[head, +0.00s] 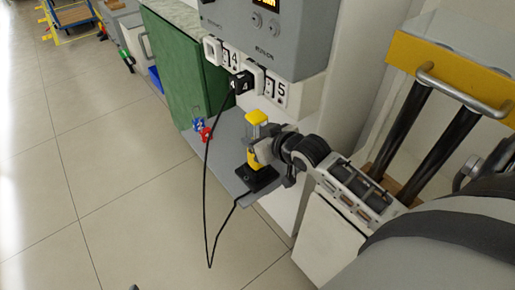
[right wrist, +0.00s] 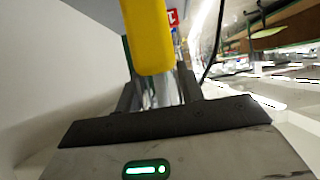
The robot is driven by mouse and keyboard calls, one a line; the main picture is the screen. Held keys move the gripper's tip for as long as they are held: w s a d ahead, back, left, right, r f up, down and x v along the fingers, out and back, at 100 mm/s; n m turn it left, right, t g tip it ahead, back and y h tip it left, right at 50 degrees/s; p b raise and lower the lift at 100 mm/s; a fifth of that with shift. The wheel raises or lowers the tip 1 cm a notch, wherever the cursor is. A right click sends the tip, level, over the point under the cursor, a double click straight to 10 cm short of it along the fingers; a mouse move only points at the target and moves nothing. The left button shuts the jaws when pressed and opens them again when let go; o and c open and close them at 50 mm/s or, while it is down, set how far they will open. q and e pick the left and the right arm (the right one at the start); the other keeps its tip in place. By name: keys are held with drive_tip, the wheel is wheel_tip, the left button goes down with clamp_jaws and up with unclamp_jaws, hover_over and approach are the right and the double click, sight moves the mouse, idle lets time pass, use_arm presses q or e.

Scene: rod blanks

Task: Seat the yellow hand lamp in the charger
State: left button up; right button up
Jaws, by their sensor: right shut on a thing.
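The yellow hand lamp (head: 256,118) is upright, with a yellow cap, a clear section and a yellow body below. My right gripper (head: 260,151) is shut on it from the right. The black charger (head: 260,181) sits on the grey shelf directly below the lamp. The lamp's lower end meets or nearly meets the charger; I cannot tell whether it is fully in. My left gripper is not in view.
A black cable loops from a plug (head: 240,83) in the wall sockets down past the grey shelf (head: 229,160) to the charger. A red clip (head: 206,132) and a blue one (head: 198,124) sit at the shelf's left. A grey cabinet (head: 265,35) hangs above.

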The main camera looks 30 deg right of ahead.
drive_tip(key=f, duration=0.2)
drive_tip(key=f+b, duration=0.1)
drive_tip(key=shift+w+d+f, duration=0.3)
drive_tip(key=shift+w, duration=0.05)
drive_tip(key=shift+f, duration=0.15)
drive_tip(key=shift+f, duration=0.15)
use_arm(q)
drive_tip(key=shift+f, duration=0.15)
use_arm(e)
drive_tip(key=o, duration=1.2)
